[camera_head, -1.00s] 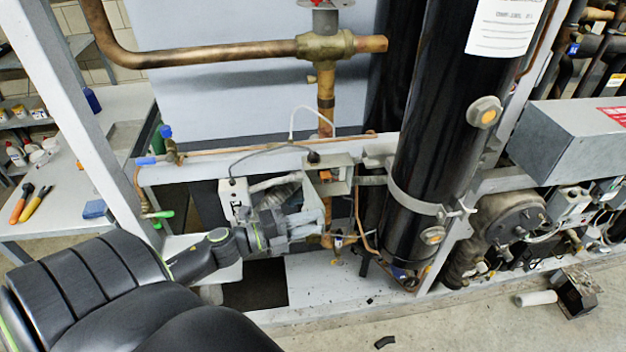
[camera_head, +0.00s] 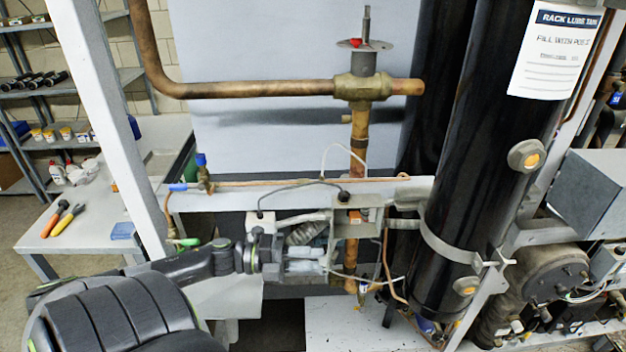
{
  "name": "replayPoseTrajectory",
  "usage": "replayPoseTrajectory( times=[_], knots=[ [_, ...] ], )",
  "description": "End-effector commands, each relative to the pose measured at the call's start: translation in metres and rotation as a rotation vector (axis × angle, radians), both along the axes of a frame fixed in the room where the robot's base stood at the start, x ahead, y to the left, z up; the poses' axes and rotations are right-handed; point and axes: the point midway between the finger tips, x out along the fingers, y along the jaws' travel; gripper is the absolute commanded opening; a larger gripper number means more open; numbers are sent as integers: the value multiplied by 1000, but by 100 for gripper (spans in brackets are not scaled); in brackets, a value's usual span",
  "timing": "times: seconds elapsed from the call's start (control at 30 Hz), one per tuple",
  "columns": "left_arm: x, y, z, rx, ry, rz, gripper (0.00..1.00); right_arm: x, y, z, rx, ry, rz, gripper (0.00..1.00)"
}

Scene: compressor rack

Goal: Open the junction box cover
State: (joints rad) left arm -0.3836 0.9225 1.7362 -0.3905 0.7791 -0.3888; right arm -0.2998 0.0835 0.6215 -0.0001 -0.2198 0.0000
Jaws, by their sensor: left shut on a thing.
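The junction box (camera_head: 352,222) is a small, pale open-fronted box on the rack's light rail, left of the big black cylinder. An orange-brown part shows inside it. My left gripper (camera_head: 322,262) is at the box's lower left, fingers pointing right. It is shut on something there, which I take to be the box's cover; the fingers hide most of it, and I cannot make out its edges. My left arm comes in from the lower left. My right gripper is not in view.
A brass valve and copper pipe (camera_head: 240,89) stand above the box. The black cylinder (camera_head: 470,150) blocks the right side. Thin wires and tubes run around the box. A workbench with pliers (camera_head: 66,219) stands at the left.

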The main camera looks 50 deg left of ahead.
Motion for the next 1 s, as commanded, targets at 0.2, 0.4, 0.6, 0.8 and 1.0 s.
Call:
replayPoseTrajectory(
  times=[0.2,0.4,0.6,0.8,1.0],
  knots=[
    [3,2,2,-2,-1,10,0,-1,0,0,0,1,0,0],
    [3,1,2,-1,-1,7,51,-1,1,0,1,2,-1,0],
    [2,1,1,-1,-1,4,51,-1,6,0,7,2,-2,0],
    [1,1,1,-1,-1,3,51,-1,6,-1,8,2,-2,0],
    [-10,11,-1,1,4,1,51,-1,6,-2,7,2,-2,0]
  ],
)
